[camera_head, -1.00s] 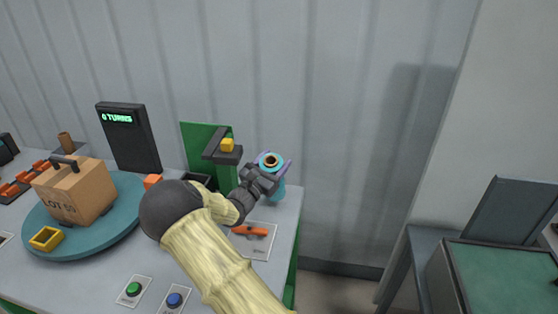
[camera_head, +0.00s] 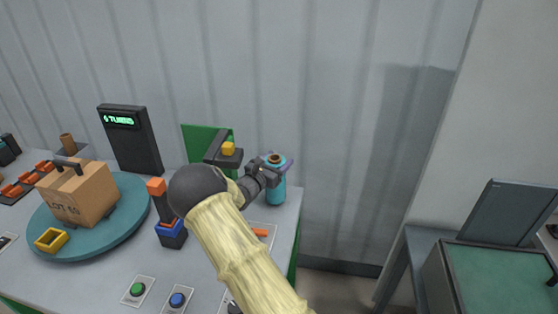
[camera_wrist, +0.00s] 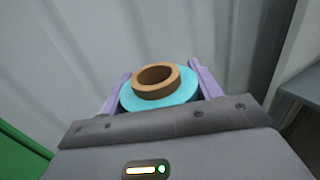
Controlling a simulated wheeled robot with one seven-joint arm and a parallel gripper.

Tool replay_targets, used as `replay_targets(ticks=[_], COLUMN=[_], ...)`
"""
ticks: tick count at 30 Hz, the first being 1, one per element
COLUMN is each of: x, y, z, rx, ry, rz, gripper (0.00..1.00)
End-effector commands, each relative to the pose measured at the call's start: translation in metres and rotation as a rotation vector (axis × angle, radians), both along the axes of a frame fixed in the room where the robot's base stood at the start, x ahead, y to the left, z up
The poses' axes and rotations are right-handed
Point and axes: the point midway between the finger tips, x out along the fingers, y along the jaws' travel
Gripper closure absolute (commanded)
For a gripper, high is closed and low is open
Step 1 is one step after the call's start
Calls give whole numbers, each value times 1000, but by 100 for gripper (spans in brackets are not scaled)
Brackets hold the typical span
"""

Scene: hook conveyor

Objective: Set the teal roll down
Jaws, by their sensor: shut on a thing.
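The teal roll (camera_head: 276,190) has a brown core and stands upright at the back right end of the grey table. My gripper (camera_head: 274,162) is shut on its upper part, with a purple finger on each side. In the wrist view the roll (camera_wrist: 187,94) sits between the two purple fingers, its brown core ring on top. The head view does not show clearly whether the roll's base touches the table.
A green stand with a dark arm and yellow block (camera_head: 228,149) is just left of my gripper. A blue turntable (camera_head: 125,228) carries a carton (camera_head: 80,195). An orange-topped post (camera_head: 160,200) stands near my forearm. The table's right edge is close to the roll.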

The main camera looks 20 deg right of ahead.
Motion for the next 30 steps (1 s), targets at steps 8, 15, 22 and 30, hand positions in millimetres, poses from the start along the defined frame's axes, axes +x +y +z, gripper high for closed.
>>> replay_targets(ticks=[8,15,22,30], x=[4,4,4,4], y=[-7,-8,-7,-6], z=[-14,-15,-18,-17], rx=[18,17,19,20], ry=[29,28,31,30], rz=[-5,-6,-4,-3], gripper=[100,100,15,15])
